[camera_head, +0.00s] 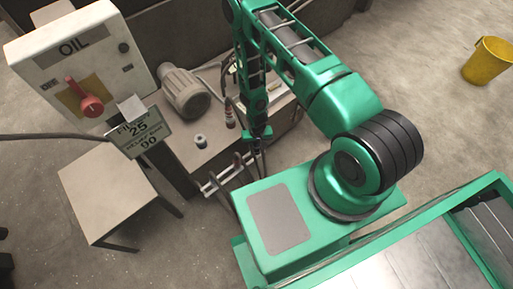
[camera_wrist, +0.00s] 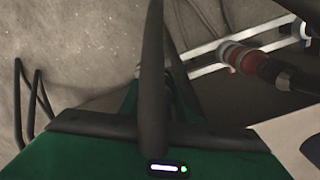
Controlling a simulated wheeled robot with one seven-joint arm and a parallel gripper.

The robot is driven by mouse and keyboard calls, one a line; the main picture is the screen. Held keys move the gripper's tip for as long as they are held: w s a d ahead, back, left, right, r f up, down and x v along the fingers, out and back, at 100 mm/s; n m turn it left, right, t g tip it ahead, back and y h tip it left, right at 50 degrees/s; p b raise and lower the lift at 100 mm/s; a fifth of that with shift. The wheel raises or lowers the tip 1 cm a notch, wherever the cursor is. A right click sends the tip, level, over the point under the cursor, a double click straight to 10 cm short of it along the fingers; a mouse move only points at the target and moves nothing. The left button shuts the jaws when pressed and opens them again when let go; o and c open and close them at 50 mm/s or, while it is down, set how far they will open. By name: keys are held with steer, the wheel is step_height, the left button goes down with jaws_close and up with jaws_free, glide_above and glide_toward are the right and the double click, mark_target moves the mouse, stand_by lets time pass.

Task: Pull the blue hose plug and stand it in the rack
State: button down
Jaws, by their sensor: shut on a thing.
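My gripper (camera_head: 258,151) points down beside the white rack (camera_head: 222,182) at the right end of the low bench. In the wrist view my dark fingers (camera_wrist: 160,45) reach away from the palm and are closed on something. The held thing is hidden by the fingers, and I cannot make out a blue plug between them. A small round fitting with a bluish-grey ring (camera_head: 200,140) sits on the bench, left of my gripper. A red-banded hose connector (camera_head: 230,117) shows left of my forearm. In the wrist view a red-collared connector (camera_wrist: 240,58) lies across the rack's rails (camera_wrist: 205,52).
The white OIL box (camera_head: 105,40) with a red knob and the filter sign (camera_head: 140,132) stand at the left. A grey motor (camera_head: 184,92) is on the bench behind the ringed fitting. A small table (camera_head: 105,195) stands front left. A yellow bucket (camera_head: 488,62) is far right.

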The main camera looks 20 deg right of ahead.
steer(key=shift+f, duration=0.4)
stand_by(0.3)
steer(key=c, duration=1.2)
jaws_free()
step_height(320, 180, up, 11)
steer(key=shift+w+f, duration=0.1)
